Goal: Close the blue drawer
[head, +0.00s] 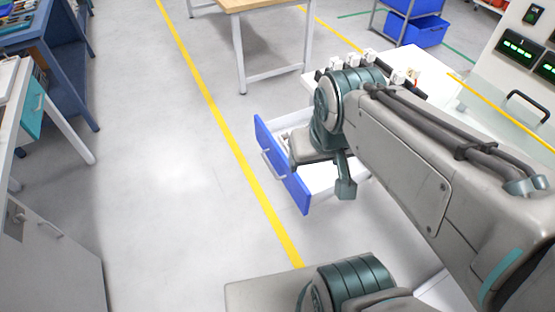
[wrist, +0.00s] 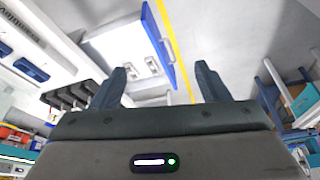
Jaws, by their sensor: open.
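The blue drawer (head: 282,168) stands pulled out from a white bench at the right of the head view. Its blue front carries a light bar handle, and its white inside is partly hidden by my arm. In the wrist view the drawer's blue front (wrist: 157,38) shows beyond the fingers, with small light items lying inside. My gripper (wrist: 158,80) is open, with its two dark fingers well apart and nothing between them. In the head view my gripper (head: 345,186) is over the open drawer, behind its front; whether it touches the drawer cannot be told.
A wooden-topped table (head: 262,5) stands at the back, with blue bins (head: 415,28) to its right. The white bench top (head: 415,62) holds small parts. A grey cabinet (head: 50,250) is at the left. The floor before the drawer, crossed by a yellow line (head: 225,125), is clear.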

